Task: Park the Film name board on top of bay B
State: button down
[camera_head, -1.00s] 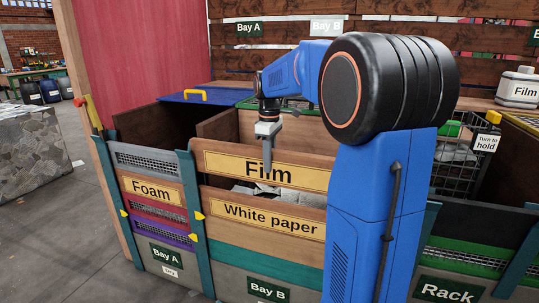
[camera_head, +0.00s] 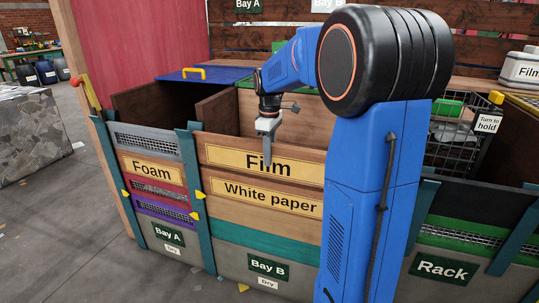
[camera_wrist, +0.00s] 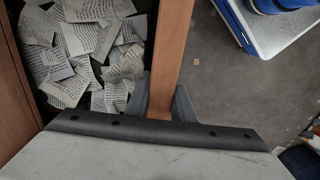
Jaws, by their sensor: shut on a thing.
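The Film name board (camera_head: 228,157) is a wooden plank with a yellow label. In the head view it sits directly above the White paper board (camera_head: 225,191) at the front of bay B, with no clear gap between them. Its left end is beside the teal post (camera_head: 197,208); its right end is hidden behind my arm. My gripper (camera_head: 269,150) points down and is shut on the board's top edge near its middle. In the wrist view the board (camera_wrist: 172,50) shows edge-on between the two fingers (camera_wrist: 160,103).
White paper scraps (camera_wrist: 85,45) lie in the bin behind the board. Bay A's front with the Foam board (camera_head: 152,168) is on the left; the Rack bay (camera_head: 442,268) is on the right. A wire basket (camera_head: 455,150) and a Film jug (camera_head: 522,70) stand back right.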

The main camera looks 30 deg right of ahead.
jog(key=shift+f, duration=0.6)
jog(key=c, duration=1.4)
grip_release()
jog(key=shift+c, duration=0.2)
jog(key=shift+f, duration=0.1)
notch_tip(320, 180, up, 18)
jog(key=shift+f, duration=0.25)
